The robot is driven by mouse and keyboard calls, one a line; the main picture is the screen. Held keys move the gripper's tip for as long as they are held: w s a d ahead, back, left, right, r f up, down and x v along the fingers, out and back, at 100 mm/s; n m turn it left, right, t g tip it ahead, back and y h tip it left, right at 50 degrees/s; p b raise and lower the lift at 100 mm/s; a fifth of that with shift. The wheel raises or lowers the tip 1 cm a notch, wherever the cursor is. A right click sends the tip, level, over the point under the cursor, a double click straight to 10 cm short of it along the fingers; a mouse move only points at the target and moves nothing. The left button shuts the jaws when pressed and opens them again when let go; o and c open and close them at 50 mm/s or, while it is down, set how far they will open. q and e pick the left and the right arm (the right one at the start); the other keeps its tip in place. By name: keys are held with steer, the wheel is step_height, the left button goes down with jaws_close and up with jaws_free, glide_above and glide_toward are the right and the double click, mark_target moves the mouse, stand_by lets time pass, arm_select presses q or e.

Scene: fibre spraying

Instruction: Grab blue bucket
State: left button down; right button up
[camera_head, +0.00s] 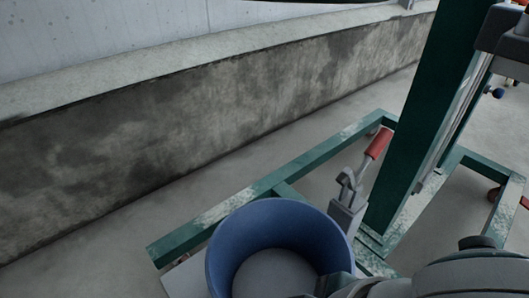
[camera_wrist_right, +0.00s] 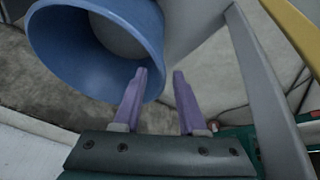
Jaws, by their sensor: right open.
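The blue bucket (camera_head: 230,243) is at the bottom middle of the head view, its open mouth facing up and its lower part cut off by the picture edge. In the right wrist view the bucket (camera_wrist_right: 62,50) fills the upper left. My right gripper (camera_wrist_right: 160,72) is open, with two purple fingers apart. The left finger overlaps the bucket's mouth in that view, and the bucket's edge shows between the fingertips. I cannot tell whether a finger touches it. Nothing is gripped. My left gripper is not in view.
A green metal frame (camera_head: 270,182) with a thick green post (camera_head: 425,115) stands behind and right of the bucket. A red-handled clamp (camera_head: 378,143) sits close to its rim. A low concrete wall (camera_head: 190,115) runs along the back. The floor (camera_head: 150,215) between is clear.

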steer(key=b+x, duration=0.2)
steer(key=x, duration=0.1)
steer(key=shift+a+f, duration=0.15)
steer(key=shift+f, duration=0.15)
steer(key=b+x, duration=0.4)
steer(key=x, duration=0.1)
steer(key=shift+w+a+b, duration=0.1)
steer(key=shift+w+b, duration=0.05)
steer(key=shift+b, duration=0.2)
steer(key=shift+r, duration=0.1)
jaws_close()
stand_by(0.5)
